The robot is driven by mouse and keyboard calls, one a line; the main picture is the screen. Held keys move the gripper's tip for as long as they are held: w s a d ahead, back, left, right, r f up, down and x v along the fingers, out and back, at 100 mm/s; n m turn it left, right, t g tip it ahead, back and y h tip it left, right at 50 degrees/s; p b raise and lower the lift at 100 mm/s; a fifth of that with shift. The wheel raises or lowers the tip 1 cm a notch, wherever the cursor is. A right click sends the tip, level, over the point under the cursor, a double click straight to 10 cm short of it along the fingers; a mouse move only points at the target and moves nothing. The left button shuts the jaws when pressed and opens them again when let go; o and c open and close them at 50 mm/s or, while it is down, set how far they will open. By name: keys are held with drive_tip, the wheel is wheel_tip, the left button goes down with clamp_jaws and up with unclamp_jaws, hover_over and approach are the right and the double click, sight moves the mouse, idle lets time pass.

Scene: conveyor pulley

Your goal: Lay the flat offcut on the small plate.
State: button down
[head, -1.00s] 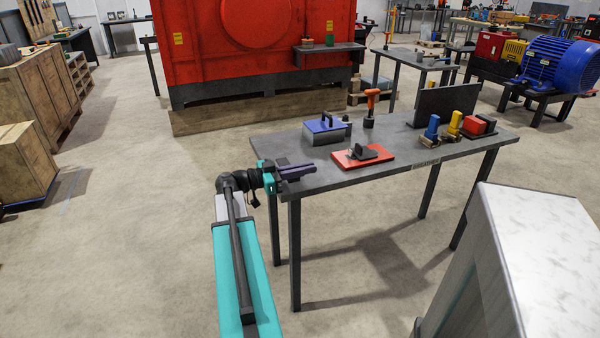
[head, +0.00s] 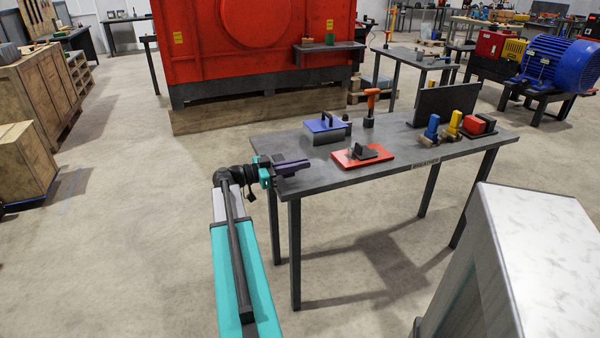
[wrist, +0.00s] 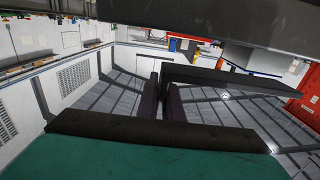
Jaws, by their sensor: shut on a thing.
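My gripper (head: 292,168) is at the left end of the dark grey worktable (head: 330,180). In the wrist view its two purple fingers (wrist: 162,103) are closed on a dark flat bar, which looks like the offcut (wrist: 235,80) and sticks out to the right. In the head view the held piece is hard to make out against the dark table. A red flat plate (head: 345,160) with a dark block and upright piece on it lies mid-table, right of my gripper and apart from it. I cannot tell for sure whether it is the small plate.
A blue-topped box with a handle (head: 326,125) stands behind the red plate. An orange-handled tool (head: 370,105), an upright dark panel (head: 445,100) and blue, yellow and red items stand farther right. The table's front strip is clear. A pale cabinet (head: 530,250) stands at the front right.

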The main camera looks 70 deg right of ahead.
drive_tip(key=shift+f+b, duration=0.45)
drive_tip(key=shift+f, duration=1)
drive_tip(key=shift+a+f, duration=0.1)
drive_tip(key=c, duration=1.9)
unclamp_jaws()
drive_tip(key=shift+p, duration=0.75)
drive_tip(key=b+v, duration=0.2)
drive_tip(key=v, duration=1.1)
drive_tip(key=shift+w+a+f, duration=0.1)
drive_tip(key=shift+w+a, duration=0.1)
drive_tip(key=shift+a, duration=0.1)
